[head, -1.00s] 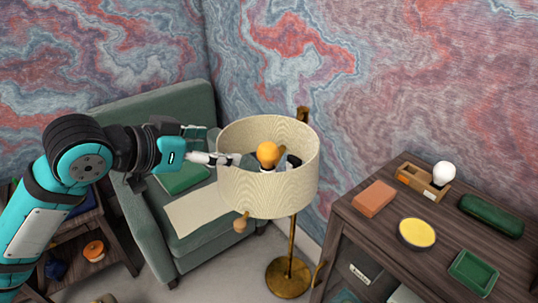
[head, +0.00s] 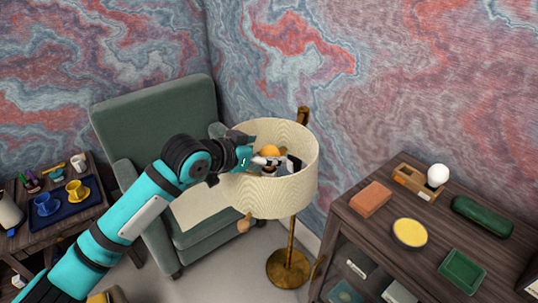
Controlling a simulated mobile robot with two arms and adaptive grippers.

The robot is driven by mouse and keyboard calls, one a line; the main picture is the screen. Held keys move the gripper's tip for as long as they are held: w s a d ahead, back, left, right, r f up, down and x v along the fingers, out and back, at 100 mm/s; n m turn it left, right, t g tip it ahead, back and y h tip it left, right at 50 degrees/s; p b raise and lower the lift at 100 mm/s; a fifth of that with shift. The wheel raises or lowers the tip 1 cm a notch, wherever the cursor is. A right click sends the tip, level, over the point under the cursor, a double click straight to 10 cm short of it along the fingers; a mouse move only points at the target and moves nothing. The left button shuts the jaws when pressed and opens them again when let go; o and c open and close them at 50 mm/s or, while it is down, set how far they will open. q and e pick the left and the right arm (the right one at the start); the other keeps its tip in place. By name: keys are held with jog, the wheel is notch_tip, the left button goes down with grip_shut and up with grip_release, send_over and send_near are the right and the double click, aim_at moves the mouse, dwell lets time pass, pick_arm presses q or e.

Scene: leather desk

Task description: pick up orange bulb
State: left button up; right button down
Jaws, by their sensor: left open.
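The orange bulb (head: 270,151) sits inside the cream lampshade (head: 281,196) of a brass floor lamp, its top showing above my gripper. My left gripper (head: 280,161) reaches over the shade's left rim into its open top. It is open, with its fingers at the bulb and partly covering it. I cannot tell whether they touch the bulb. The bulb's lower part is hidden. My right gripper is not in view.
A green armchair (head: 157,112) stands behind the lamp. A wooden cabinet on the right carries a white bulb (head: 438,175) in a wooden holder, an orange block (head: 371,198), a yellow round dish (head: 410,233) and green cases. A side table at left holds a blue tray (head: 52,215) with cups.

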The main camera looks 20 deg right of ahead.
pick_arm(q)
jog(key=shift+x, duration=1.45)
jog(key=shift+c, duration=0.5)
jog(key=shift+r, duration=0.1)
jog(key=c, duration=1.1)
